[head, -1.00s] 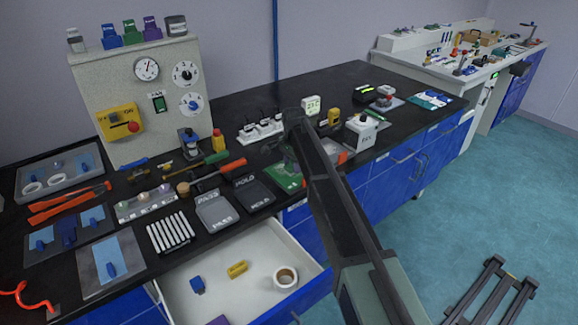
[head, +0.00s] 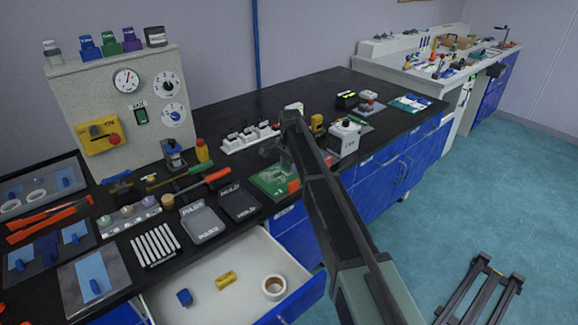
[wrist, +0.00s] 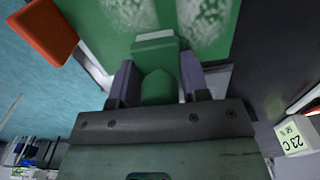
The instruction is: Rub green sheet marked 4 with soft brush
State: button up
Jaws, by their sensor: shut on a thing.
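The green sheet (head: 264,184) lies near the front edge of the black bench, beside the dark HOLD tray. It fills the top of the wrist view (wrist: 165,14) and bears pale, powdery patches. No number on it is legible. My gripper (wrist: 157,78) is shut on a green-handled tool with a pale end band, which looks like the soft brush (wrist: 157,88). The brush end is over the sheet; I cannot tell if it touches. In the head view my gripper (head: 276,150) is small and blurred above the sheet, partly hidden by my arm.
An orange-red block (wrist: 45,32) sits at the sheet's edge. A white power strip (head: 248,139) lies behind, and a white box (head: 345,138) stands right. The open drawer (head: 205,305) juts out in front.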

aim_at(259, 181)
jog(key=shift+w+a, duration=0.45)
jog(key=shift+w, duration=0.15)
jog(key=shift+s+a, duration=1.85)
jog(key=shift+a, duration=0.25)
jog(key=shift+s+a, duration=0.7)
jog(key=shift+a, duration=0.2)
jog(key=shift+s+a, duration=1.25)
jog(key=shift+a, duration=0.1)
jog(key=shift+w+a, duration=0.65)
jog(key=shift+w, duration=0.15)
jog(key=shift+w+d, duration=1.2)
jog(key=shift+d, duration=0.3)
jog(key=shift+w+d, duration=1.2)
jog(key=shift+d, duration=0.25)
jog(key=shift+w+d, duration=1.2)
jog(key=shift+d, duration=0.3)
notch_tip(259, 181, up, 6)
jog(key=p, duration=0.6)
